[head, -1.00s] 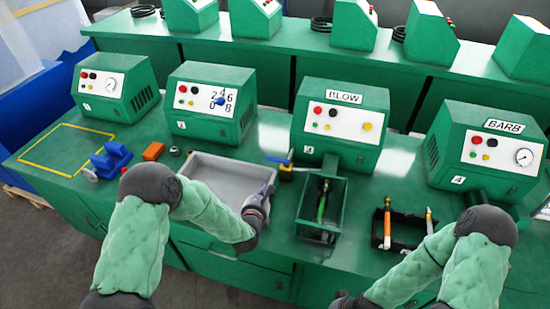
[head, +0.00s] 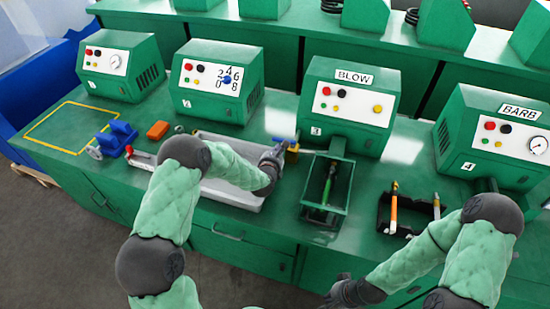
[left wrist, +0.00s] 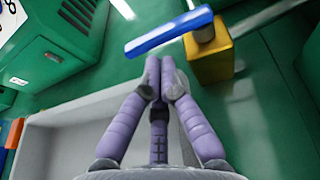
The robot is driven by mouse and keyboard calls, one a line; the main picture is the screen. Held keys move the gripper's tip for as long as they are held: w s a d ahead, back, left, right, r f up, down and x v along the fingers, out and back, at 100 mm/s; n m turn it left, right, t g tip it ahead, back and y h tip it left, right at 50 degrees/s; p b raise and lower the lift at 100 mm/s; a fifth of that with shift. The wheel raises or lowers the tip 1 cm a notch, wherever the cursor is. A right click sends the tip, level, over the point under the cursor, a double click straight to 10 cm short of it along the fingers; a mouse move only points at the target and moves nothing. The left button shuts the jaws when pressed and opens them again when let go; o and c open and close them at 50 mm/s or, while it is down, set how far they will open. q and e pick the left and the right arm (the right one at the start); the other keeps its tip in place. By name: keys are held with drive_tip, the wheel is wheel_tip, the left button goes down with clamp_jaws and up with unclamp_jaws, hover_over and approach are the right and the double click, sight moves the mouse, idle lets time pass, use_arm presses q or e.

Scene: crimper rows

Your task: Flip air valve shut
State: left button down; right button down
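The air valve is a yellow block (left wrist: 209,52) with a blue lever (left wrist: 160,36) on top, in the left wrist view. The lever reaches out from the block to the left, across the fingers' line.
A grey tray (head: 230,196) lies under my left forearm. The BLOW machine (head: 350,100) and its green trough (head: 325,205) stand right of the valve. A black holder (head: 408,217) with tools is further right. A blue fixture (head: 118,137) and an orange block (head: 157,130) are left.

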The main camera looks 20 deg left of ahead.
use_arm(q)
drive_tip(key=shift+w, duration=0.5)
drive_tip(key=shift+w+a+f+b, duration=0.15)
drive_tip(key=shift+w+b, duration=0.35)
drive_tip(key=shift+b, duration=0.6)
drive_tip(key=shift+a, duration=0.1)
drive_tip(key=shift+r, duration=0.3)
drive_tip(key=shift+w, duration=0.1)
